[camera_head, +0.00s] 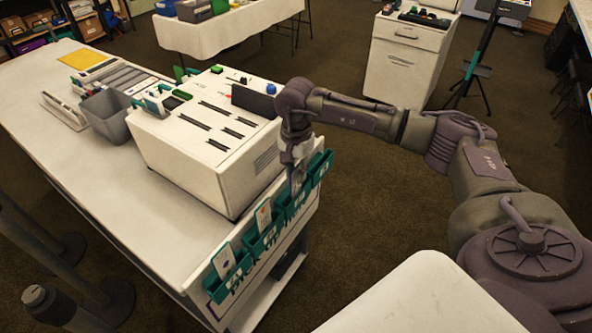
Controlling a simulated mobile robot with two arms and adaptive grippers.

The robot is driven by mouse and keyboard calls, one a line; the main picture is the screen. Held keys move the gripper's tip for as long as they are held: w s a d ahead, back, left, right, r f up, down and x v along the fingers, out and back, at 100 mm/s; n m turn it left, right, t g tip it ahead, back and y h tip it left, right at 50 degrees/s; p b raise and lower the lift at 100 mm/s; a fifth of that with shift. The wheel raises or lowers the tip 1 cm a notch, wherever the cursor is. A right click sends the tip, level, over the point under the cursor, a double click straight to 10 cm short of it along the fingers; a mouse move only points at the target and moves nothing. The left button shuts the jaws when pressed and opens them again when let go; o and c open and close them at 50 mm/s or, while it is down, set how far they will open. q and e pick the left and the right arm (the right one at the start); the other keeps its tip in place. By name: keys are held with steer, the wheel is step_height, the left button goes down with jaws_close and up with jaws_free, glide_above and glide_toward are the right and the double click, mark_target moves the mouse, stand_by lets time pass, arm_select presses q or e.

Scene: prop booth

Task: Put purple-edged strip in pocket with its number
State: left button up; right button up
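A row of green pockets hangs along the front edge of the white counter: a near pocket (230,281), a second pocket (262,247), a third pocket (291,211) and a far pocket (320,170). Pale cards stand up from the near pocket (225,259) and the second pocket (264,216). My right gripper (298,172) points down just above the third pocket. A pale narrow piece shows at its fingertips; whether it is held or stands in the pocket is unclear. No purple edge or number is readable. My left gripper is out of view.
A white slotted machine (205,150) stands on the counter (125,195) close beside my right gripper. A grey bin (106,115) and a yellow sheet (83,59) lie farther left. The counter's near left part is clear.

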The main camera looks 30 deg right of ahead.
steer(key=shift+o, duration=0.4)
steer(key=shift+r, duration=0.3)
step_height(320, 180, up, 11)
steer(key=shift+r, duration=0.2)
steer(key=shift+f, duration=0.1)
stand_by(0.6)
